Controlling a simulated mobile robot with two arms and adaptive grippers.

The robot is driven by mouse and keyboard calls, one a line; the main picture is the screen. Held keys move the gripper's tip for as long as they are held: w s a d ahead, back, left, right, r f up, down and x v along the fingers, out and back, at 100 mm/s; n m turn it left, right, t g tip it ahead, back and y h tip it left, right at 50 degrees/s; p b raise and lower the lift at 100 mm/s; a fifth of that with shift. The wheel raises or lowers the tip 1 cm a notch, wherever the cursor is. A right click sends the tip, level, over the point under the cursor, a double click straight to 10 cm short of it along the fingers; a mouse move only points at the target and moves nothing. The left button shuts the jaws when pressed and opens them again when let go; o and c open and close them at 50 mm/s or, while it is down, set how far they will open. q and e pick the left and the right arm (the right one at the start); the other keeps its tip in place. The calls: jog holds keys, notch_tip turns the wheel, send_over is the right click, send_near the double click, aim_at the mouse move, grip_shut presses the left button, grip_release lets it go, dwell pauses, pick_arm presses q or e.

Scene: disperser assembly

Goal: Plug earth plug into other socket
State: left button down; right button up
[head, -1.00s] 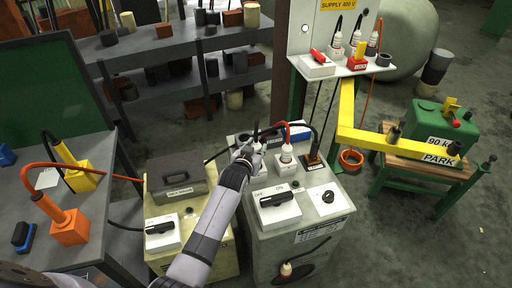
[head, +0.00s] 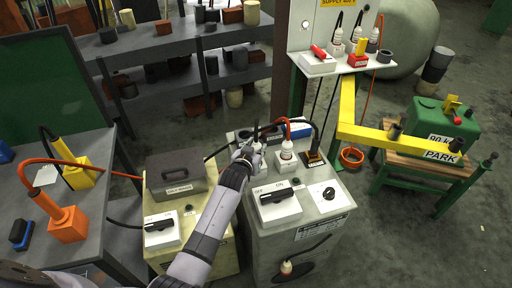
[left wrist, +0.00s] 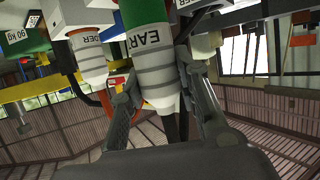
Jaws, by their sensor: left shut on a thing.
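The earth plug (left wrist: 152,60), white with grey rings, a green band above and the letters "EAR" showing, is in the left wrist view. My left gripper (left wrist: 158,92) is shut on it, one finger on each side, and a dark cable runs down below. In the head view my left gripper (head: 248,155) is at the back left of the grey cabinet top (head: 325,208), where it mostly hides the plug. A white plug with an orange cable (head: 286,153) stands just right of it. Whether the earth plug is seated in a socket is hidden. My right gripper is not in view.
Several plugs stand on the white supply shelf (head: 325,66) behind. A yellow beam (head: 385,140) is to the right. Orange (head: 68,228) and yellow plugs stand on the left table.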

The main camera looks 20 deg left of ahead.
pick_arm(q)
jog(key=shift+f+b, duration=0.8)
jog(key=shift+f, duration=0.35)
jog(key=c, duration=1.1)
grip_release()
jog(key=v, duration=1.2)
